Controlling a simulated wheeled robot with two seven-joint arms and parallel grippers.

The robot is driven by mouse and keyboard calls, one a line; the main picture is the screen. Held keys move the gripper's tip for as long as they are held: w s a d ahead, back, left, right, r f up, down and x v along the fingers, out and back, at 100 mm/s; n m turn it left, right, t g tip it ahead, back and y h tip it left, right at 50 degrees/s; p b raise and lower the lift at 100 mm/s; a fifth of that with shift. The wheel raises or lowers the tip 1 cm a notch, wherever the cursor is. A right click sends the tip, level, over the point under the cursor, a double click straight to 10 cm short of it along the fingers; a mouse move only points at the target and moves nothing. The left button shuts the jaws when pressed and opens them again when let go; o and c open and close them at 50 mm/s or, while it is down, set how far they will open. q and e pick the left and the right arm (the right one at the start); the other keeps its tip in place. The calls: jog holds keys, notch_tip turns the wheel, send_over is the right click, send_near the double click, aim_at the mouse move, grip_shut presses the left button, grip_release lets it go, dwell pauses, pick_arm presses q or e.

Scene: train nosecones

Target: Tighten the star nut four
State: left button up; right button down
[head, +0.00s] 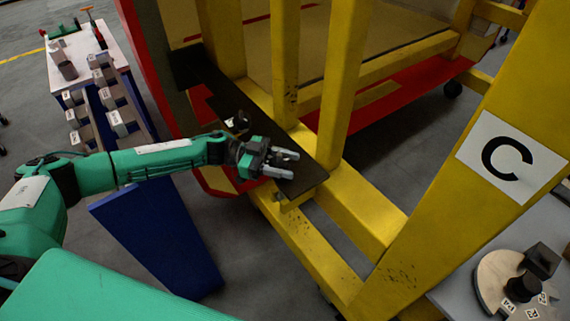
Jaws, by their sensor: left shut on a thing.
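My left gripper (290,165) reaches in from the left over a dark plate (310,178) mounted on the yellow frame. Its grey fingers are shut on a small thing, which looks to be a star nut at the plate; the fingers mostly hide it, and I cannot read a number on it. Another small dark fitting with a pale label (236,123) sits farther back along the same plate, behind my wrist. My right gripper is not in view.
Yellow frame posts (346,75) rise close behind and right of the gripper. A sign with a C (508,158) is on the right beam. A grey table (455,285) with a round board stands lower right. A white table (118,52) and labelled blocks are at upper left.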

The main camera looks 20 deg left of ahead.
aim_at(285, 162)
pick_arm(q)
jog(key=shift+m+g+b, duration=0.3)
jog(key=shift+m+g, duration=0.3)
jog(key=shift+g, duration=0.3)
jog(key=shift+s, duration=0.1)
jog(key=o, duration=1)
notch_tip(285, 162, up, 20)
jog(key=b, duration=0.3)
